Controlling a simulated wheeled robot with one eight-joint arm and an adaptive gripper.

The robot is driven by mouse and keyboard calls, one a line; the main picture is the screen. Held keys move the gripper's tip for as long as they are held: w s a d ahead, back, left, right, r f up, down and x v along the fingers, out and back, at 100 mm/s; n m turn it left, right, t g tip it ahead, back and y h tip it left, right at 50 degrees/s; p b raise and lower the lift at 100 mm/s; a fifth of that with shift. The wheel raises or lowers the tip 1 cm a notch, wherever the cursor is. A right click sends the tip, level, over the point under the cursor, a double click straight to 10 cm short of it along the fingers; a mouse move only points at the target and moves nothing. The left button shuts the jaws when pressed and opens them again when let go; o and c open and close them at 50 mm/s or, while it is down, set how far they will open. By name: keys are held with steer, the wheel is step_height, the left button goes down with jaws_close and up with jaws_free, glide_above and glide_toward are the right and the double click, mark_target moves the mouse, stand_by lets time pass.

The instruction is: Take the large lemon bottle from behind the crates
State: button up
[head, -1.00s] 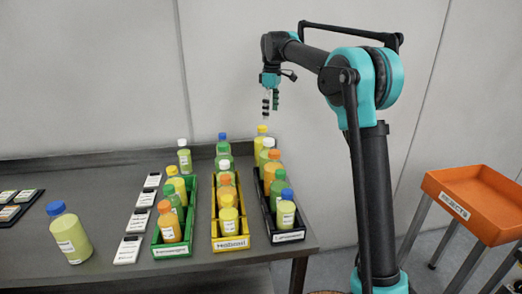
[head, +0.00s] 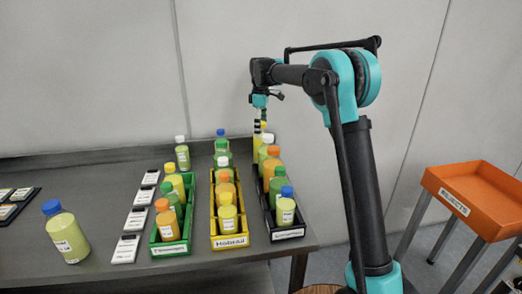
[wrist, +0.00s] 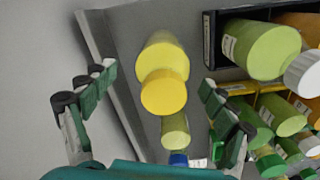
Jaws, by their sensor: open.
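The lemon bottle with a yellow cap (head: 257,149) stands behind the black crate at the back right of the table, partly covered by my gripper in the head view. In the wrist view the yellow bottle (wrist: 163,48) is upright below and between my fingers, its cap facing the camera. My gripper (head: 260,119) is open and points down over this bottle. In the wrist view my open gripper (wrist: 157,80) has one finger on each side of the bottle, with nothing held. Whether the fingertips are level with the cap is unclear.
The green (head: 156,249), yellow (head: 231,242) and black (head: 287,234) crates hold several bottles. A blue-capped bottle (head: 221,134) and a white-capped bottle (head: 182,155) also stand at the back. The wall is close behind. An orange rejects bin (head: 480,195) stands right.

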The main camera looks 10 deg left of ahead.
mark_target(261, 140)
steer(key=shift+s+f, duration=0.15)
steer(key=shift+f, duration=2.7)
steer(key=shift+c, duration=0.5)
steer(key=c, duration=1.7)
steer(key=shift+c, duration=0.2)
steer(key=shift+r, duration=0.1)
